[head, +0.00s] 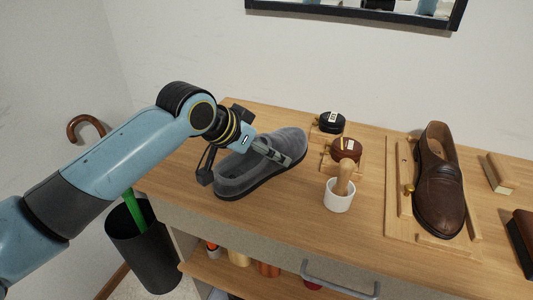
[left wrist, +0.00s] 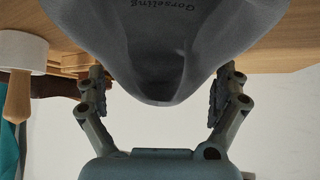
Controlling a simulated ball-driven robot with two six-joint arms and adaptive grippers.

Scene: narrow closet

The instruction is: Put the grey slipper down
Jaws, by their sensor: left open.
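The grey slipper (head: 236,176) lies sole down on the wooden tabletop, left of the middle in the head view, its front end pointing to the upper right. My left gripper (head: 278,153) is over the slipper and hides part of its upper. In the left wrist view the slipper (left wrist: 165,45) fills the top middle, with lettering inside it. The fingers of my left gripper (left wrist: 162,82) stand open, one on each side of the slipper's end, with gaps visible beside it. My right gripper is in neither view.
A white cup (head: 339,197) with a wooden-handled tool stands right of the slipper. Behind it are a dark tin (head: 331,122) and a brown tin (head: 346,149). A brown shoe (head: 439,185) lies further right on a wooden tray (head: 401,224). A dark bin (head: 143,246) stands below left.

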